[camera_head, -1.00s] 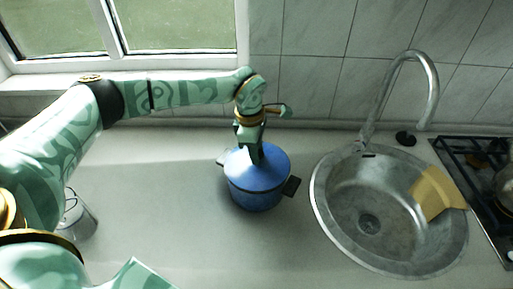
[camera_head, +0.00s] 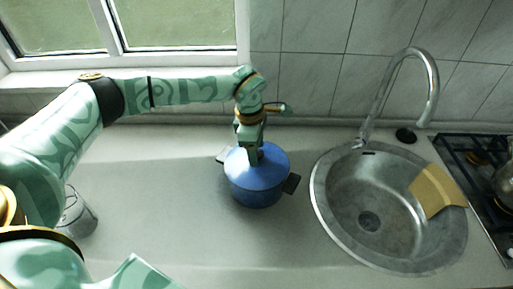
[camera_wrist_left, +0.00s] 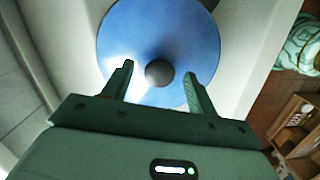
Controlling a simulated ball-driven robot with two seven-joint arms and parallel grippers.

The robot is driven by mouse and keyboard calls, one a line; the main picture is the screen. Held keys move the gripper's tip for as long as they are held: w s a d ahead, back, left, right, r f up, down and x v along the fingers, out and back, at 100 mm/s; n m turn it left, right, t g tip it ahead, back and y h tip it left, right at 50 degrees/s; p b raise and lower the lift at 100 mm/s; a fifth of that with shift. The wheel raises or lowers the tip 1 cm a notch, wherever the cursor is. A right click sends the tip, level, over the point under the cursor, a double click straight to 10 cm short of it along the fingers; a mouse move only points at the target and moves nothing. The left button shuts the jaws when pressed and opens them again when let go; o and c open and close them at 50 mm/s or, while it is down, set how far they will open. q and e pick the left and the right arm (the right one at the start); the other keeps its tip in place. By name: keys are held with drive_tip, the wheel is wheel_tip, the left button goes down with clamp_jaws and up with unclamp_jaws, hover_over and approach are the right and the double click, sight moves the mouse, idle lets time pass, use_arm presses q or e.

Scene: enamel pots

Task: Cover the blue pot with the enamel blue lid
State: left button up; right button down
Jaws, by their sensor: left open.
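The blue pot (camera_head: 255,193) stands on the counter left of the sink, with dark handles at its sides. The enamel blue lid (camera_head: 270,168) lies on top of the pot and covers its opening, looking level. My left gripper (camera_head: 253,158) is just above the lid. In the left wrist view, its two fingers (camera_wrist_left: 158,88) are apart, one on each side of the dark round knob (camera_wrist_left: 159,72) of the lid (camera_wrist_left: 160,30). My right gripper is not in view.
A round steel sink (camera_head: 330,215) with a curved tap (camera_head: 432,90) is right of the pot, with a yellow cloth-like piece (camera_head: 437,190) in it. A gas hob (camera_head: 470,160) is at the far right. A glass-like container (camera_head: 77,215) stands at the left. The front counter is clear.

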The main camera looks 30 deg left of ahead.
use_arm(q)
wheel_tip(320, 180, up, 16)
drive_tip(key=a+p, duration=0.1)
drive_tip(key=a, duration=0.1)
drive_tip(key=shift+s, duration=0.25)
